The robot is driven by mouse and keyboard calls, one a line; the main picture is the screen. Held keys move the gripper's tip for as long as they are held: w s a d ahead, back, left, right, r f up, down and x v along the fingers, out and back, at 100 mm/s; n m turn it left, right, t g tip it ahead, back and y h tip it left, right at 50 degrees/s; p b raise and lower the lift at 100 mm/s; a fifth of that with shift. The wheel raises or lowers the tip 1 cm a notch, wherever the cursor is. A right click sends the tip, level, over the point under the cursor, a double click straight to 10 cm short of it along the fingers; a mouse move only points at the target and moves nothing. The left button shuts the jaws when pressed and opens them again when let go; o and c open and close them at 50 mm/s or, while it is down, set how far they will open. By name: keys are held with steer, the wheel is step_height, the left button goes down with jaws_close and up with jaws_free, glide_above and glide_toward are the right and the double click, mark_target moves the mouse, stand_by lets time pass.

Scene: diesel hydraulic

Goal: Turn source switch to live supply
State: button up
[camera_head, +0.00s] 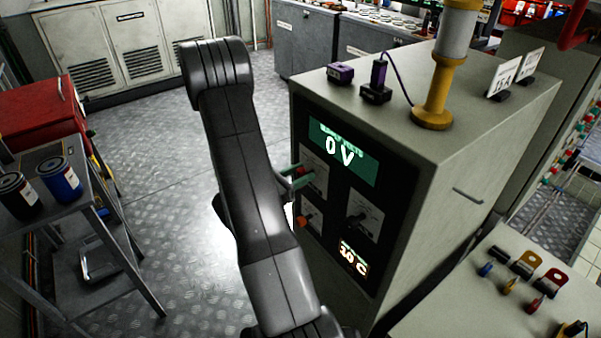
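The grey cabinet (450,140) stands right of centre. Its black front panel has a green display (343,151) reading 0 V and a smaller lit display (353,261) that seems to read 10 C. Below the green display are a dark rotary switch (359,214) on a grey plate and an orange-red knob (309,219) at lower left. Their labels are too small to read, so I cannot tell which is the source switch. My gripper (299,178) shows only as green finger parts at the panel's upper-left plate. My arm hides the rest, and contact is unclear.
On the cabinet top are purple-and-black plug blocks (376,92), a yellow post (440,95) and white signs (514,75). A bench with padlocks and tags (520,265) is at lower right. A shelf with cans (60,180) is at left. The metal floor between is clear.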

steer(key=shift+w+d, duration=0.1)
jaws_close()
steer(key=shift+n, duration=0.3)
steer(key=n+p, duration=0.2)
steer(key=n, duration=0.1)
steer(key=shift+w+a, duration=0.2)
steer(key=n, duration=0.1)
steer(key=n+p, duration=0.1)
steer(key=n, duration=0.1)
steer(key=n+p, duration=0.1)
steer(key=n, duration=0.1)
steer(key=shift+w+a+f, duration=0.15)
steer(key=shift+w+f, duration=0.05)
steer(key=shift+w, duration=0.05)
steer(key=shift+n, duration=0.3)
jaws_free()
